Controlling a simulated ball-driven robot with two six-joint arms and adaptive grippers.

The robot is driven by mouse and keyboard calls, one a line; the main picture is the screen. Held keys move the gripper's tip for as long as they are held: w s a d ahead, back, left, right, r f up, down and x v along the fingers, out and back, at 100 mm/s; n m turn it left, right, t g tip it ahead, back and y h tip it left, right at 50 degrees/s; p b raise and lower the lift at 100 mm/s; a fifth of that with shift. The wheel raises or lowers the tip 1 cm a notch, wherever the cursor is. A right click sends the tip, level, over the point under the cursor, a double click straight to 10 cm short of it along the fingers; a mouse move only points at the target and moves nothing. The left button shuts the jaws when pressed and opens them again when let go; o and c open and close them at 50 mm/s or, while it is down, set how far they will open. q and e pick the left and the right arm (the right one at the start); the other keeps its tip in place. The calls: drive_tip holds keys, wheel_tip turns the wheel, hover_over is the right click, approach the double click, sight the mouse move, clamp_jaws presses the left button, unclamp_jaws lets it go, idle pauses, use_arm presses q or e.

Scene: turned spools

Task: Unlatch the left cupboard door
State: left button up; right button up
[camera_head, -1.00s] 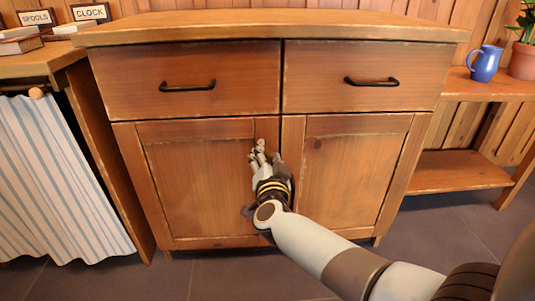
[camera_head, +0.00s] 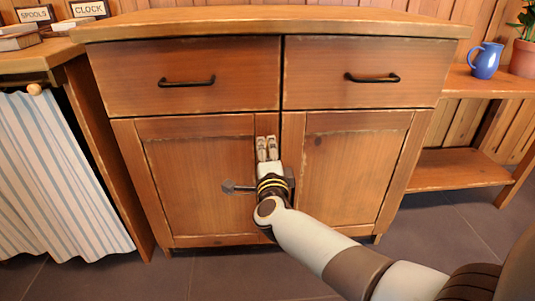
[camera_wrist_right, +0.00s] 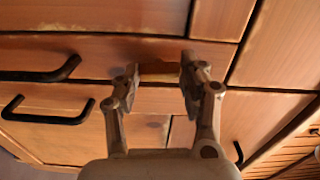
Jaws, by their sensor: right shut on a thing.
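The left cupboard door (camera_head: 195,190) is a framed wooden panel under the left drawer, and it stands closed in its frame. My right gripper (camera_head: 267,142) is at the upper inner corner of this door, close to the middle of the cupboard, with its fingers pointing up in the head view. In the head view the fingers hide this piece. My left gripper is in neither view.
The right cupboard door (camera_head: 350,185) is closed beside it. Two closed drawers (camera_head: 200,65) with black handles (camera_head: 372,80) lie above. A striped curtain (camera_head: 60,180) hangs at the left. A blue jug (camera_head: 486,61) and a potted plant (camera_head: 524,58) stand on the right shelf.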

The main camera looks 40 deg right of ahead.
drive_tip(key=shift+m, duration=0.5)
drive_tip(key=o, duration=1.2)
drive_tip(key=shift+c, duration=0.2)
drive_tip(key=v, duration=1.2)
drive_tip(key=shift+s+d+f, duration=0.1)
